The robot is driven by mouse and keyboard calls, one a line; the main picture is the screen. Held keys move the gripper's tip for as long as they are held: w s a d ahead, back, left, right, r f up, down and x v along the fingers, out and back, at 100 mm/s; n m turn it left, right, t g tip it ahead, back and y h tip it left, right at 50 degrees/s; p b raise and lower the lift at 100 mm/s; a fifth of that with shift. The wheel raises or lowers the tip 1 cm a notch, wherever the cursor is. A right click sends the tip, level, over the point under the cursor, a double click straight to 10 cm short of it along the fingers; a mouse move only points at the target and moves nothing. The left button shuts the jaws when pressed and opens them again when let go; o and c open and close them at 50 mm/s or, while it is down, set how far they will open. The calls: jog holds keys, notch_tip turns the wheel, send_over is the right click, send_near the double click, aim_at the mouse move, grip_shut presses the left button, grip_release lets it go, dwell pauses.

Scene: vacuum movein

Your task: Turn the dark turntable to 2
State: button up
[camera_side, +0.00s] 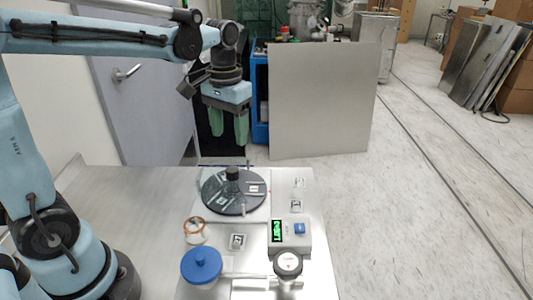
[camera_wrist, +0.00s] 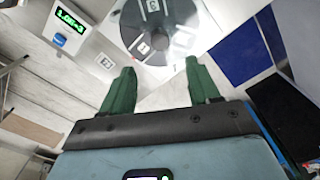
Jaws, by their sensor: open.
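The dark turntable (camera_side: 218,199) is a round, dark disc lying flat on a white plate on the table. It has a black knob (camera_side: 232,173) standing near its middle and several light patches on its top. It also shows at the top of the wrist view (camera_wrist: 131,20), partly cut off by the frame edge. My gripper (camera_side: 228,140) is above and behind the turntable in the side view, with two green fingers pointing down. In the wrist view my gripper (camera_wrist: 160,66) has its fingers wide apart with nothing between them.
A device with a green display (camera_side: 277,231) and a blue button stands in front of the turntable. A blue-lidded jar (camera_side: 201,265), a round-topped device (camera_side: 288,262) and a copper-coloured ring (camera_side: 195,228) are nearby. A large upright panel (camera_side: 322,100) stands behind. The table's left side is clear.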

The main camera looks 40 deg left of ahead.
aim_at(232, 168)
notch_tip(232, 168, down, 10)
jog(key=shift+r, duration=0.1)
dwell(0.4)
grip_shut()
dwell(0.3)
